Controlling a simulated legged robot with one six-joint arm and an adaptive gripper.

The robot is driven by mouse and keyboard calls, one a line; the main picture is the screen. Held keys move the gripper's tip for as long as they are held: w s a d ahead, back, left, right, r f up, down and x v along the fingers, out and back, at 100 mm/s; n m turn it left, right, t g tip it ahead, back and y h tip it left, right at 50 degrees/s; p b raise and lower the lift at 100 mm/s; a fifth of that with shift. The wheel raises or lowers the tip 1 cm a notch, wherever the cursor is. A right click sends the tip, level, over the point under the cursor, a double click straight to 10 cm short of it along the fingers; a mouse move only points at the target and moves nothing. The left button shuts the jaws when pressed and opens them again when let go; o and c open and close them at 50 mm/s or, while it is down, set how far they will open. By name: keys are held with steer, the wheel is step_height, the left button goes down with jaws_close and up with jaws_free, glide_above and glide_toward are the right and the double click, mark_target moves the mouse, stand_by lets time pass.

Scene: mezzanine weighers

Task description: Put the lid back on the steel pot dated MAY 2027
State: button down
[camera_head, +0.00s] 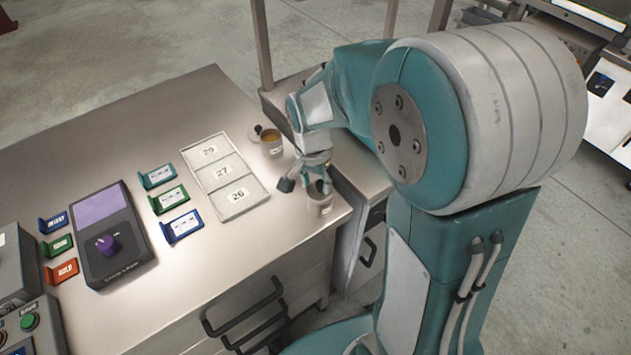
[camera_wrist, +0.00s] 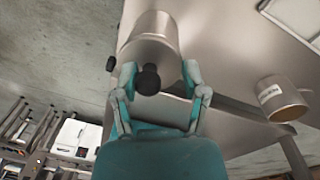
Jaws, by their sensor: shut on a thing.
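A small steel pot (camera_head: 320,206) with a pale label stands near the table's right corner, under my gripper (camera_head: 305,184). In the wrist view the steel pot (camera_wrist: 150,22) is straight ahead, with a lid (camera_wrist: 135,58) and black knob (camera_wrist: 148,80) at its near end. My fingers are shut on the lid from both sides; whether it sits fully on the pot I cannot tell. A second steel pot (camera_head: 272,151) stands open farther back, amber inside; it also shows in the wrist view (camera_wrist: 268,95). A dark knob (camera_head: 257,129) shows beside it. The label dates are unreadable.
A tray (camera_head: 243,210) with cards 29, 27 and 26 lies left of the pots. Coloured card holders (camera_head: 169,198) and a purple-screened device (camera_head: 100,240) stand farther left. The table's right edge is close to my gripper. The back left of the tabletop is clear.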

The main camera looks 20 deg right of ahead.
stand_by(0.3)
steer(key=shift+c, duration=2.2)
jaws_free()
steer(key=o, duration=0.4)
steer(key=shift+o, duration=0.2)
steer(key=shift+r, duration=3.5)
steer(key=shift+c, duration=0.3)
